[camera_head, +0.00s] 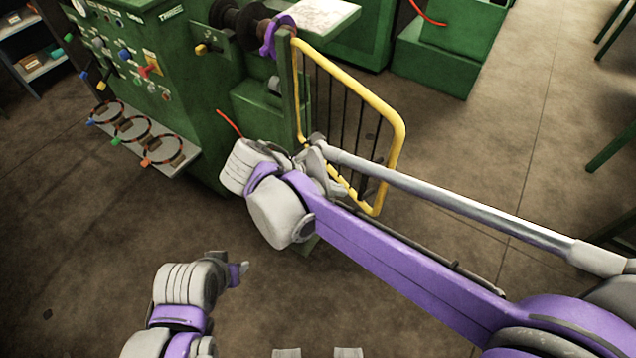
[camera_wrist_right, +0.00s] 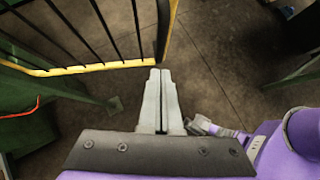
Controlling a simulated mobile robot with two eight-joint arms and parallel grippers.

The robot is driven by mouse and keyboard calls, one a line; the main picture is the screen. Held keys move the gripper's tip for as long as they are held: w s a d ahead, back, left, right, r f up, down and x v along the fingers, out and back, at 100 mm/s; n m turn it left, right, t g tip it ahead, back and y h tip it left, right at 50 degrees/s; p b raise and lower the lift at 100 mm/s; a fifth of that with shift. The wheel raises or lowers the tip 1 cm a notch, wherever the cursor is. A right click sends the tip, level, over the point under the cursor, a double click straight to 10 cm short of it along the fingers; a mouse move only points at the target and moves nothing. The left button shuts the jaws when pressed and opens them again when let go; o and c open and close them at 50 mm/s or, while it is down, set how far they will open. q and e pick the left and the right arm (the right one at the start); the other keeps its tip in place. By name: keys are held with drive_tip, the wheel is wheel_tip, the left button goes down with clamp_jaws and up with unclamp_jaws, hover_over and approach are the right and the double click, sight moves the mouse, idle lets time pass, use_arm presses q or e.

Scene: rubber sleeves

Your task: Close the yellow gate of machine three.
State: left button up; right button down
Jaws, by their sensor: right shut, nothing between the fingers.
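The yellow gate (camera_head: 395,120), a tubular frame with thin dark bars, stands out to the right from a green post (camera_head: 289,95) on the green machine (camera_head: 190,75). The machine's small sign seems to read THREE. My right gripper (camera_head: 322,165) is low in front of the gate, partly hidden by my wrist. In the right wrist view its fingers (camera_wrist_right: 161,72) are shut and empty, with their tips close to a corner of the gate's yellow frame (camera_wrist_right: 100,66); I cannot tell if they touch. My left gripper (camera_head: 240,272) is low at the left, away from the gate; its fingers are unclear.
A control panel with coloured knobs and a ledge with several dark rings (camera_head: 140,132) are at the left. A shelf (camera_head: 38,62) stands at the far left. Other green equipment (camera_head: 440,60) is behind the gate. The brown floor (camera_head: 500,140) right of the gate is clear.

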sight(360, 186)
drive_tip(key=shift+w+d+r, duration=0.1)
drive_tip(key=shift+w+d, duration=0.25)
drive_tip(key=shift+d, duration=0.4)
drive_tip(key=shift+w+d, duration=0.35)
drive_tip(key=shift+d, duration=0.35)
